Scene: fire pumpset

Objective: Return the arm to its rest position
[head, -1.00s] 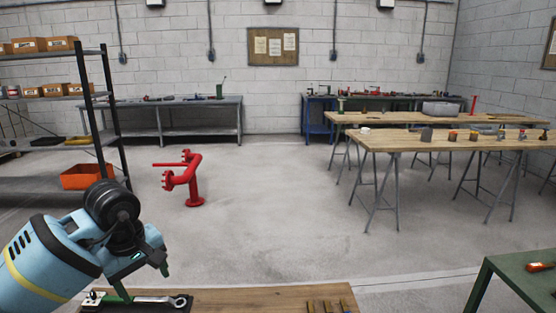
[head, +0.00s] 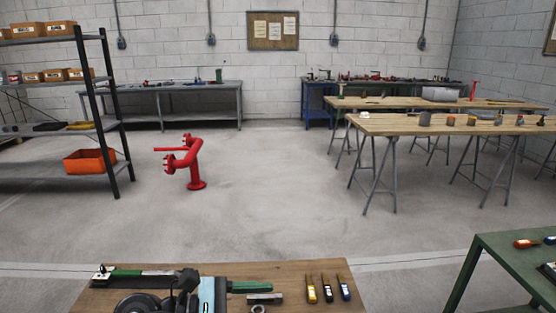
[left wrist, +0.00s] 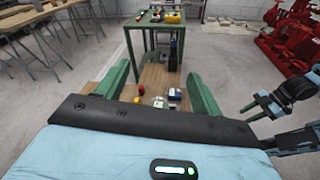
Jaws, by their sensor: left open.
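My left arm reaches in low at the bottom of the head view, its black joint and light-blue link over the front wooden table (head: 290,270). A green finger of my left gripper (head: 250,287) points right above the tabletop. In the left wrist view my left gripper (left wrist: 157,72) has its two green fingers wide apart with nothing between them. Beyond them lie the wooden tabletop with small items and a green table. A light-blue and black arm, apparently my right one, shows at the right edge of that view; its gripper (left wrist: 268,106) is too unclear to read.
A green-handled tool (head: 140,273), a metal part (head: 265,298) and three small handled tools (head: 328,289) lie on the front table. A green table (head: 500,262) stands at right. A red pipe stand (head: 195,165) stands on open floor near a shelf (head: 70,128).

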